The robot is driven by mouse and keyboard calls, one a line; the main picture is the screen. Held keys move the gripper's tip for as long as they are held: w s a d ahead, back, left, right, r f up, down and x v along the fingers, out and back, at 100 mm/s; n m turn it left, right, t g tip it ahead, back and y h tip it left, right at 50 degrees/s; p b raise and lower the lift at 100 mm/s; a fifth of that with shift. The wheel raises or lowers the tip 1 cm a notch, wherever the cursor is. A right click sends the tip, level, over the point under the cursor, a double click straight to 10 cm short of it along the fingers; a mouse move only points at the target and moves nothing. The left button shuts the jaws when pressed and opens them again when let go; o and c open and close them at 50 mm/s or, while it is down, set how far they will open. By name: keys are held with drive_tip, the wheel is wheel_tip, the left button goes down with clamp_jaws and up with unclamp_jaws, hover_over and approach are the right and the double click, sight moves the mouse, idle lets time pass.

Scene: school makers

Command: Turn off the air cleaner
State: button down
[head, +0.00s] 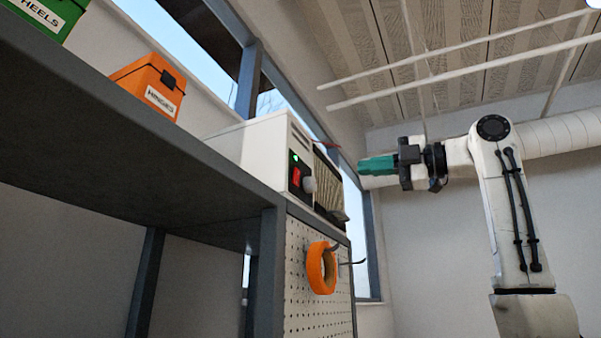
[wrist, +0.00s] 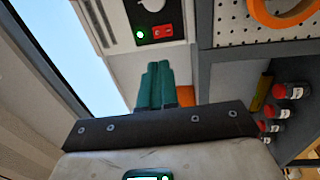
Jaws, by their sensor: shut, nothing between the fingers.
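The air cleaner (head: 245,150) is a white box on the end of the dark shelf. Its black panel (head: 305,192) carries a lit green light (head: 295,158), a red rocker switch (head: 297,174) and a pale round knob (head: 309,184). In the wrist view, the green light (wrist: 141,35) and red switch (wrist: 163,30) show just beyond my fingertips. My gripper (head: 362,166) has green fingers pressed together, with nothing between them. It is right of the air cleaner in the head view, apart from the switch. In the wrist view the fingers (wrist: 156,64) point at the panel.
An orange tape roll (head: 321,268) hangs on a hook of the pegboard (head: 300,300) below the air cleaner. An orange bin (head: 150,85) and a green bin (head: 45,15) stand on the shelf (head: 130,165). Red-capped bottles (wrist: 282,114) show at right in the wrist view.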

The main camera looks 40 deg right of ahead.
sight(297, 172)
drive_tip(key=shift+s+a+r, duration=0.1)
drive_tip(key=shift+r, duration=0.15)
drive_tip(key=p+x, duration=0.5)
drive_tip(key=x, duration=0.9)
drive_tip(key=shift+a, duration=0.1)
